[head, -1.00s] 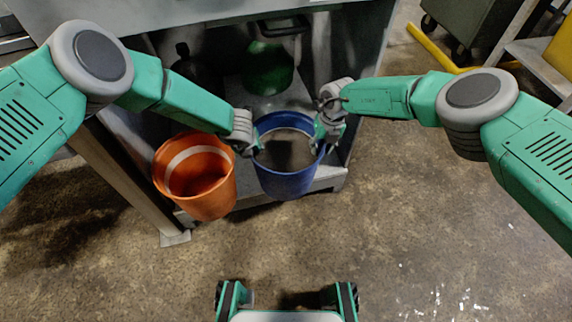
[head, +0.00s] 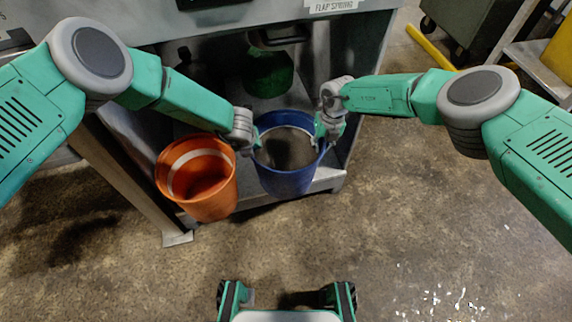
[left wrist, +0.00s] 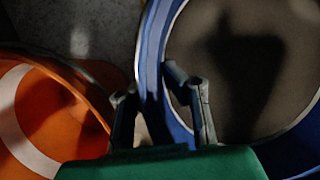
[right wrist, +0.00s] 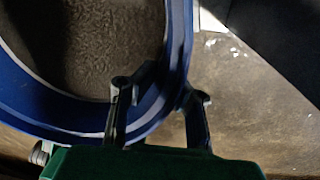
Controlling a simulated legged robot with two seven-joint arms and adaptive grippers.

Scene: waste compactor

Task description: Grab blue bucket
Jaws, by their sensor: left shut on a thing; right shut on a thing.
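The blue bucket (head: 286,182) stands upright at the front of the compactor's lower shelf, grey-brown inside. My left gripper (head: 257,143) is at its left rim and my right gripper (head: 322,143) is at its right rim. In the left wrist view the left gripper's fingers (left wrist: 160,95) straddle the bucket's blue rim (left wrist: 150,45), one inside and one outside. In the right wrist view the right gripper's fingers (right wrist: 160,95) straddle the rim (right wrist: 180,40) in the same way. Both grippers are shut on the bucket's wall.
An orange bucket (head: 212,203) stands close to the left of the blue one, near my left gripper. A green container (head: 268,75) and a dark bottle sit deeper in the shelf. A metal leg (head: 130,190) stands at left. The floor (head: 400,220) in front is clear.

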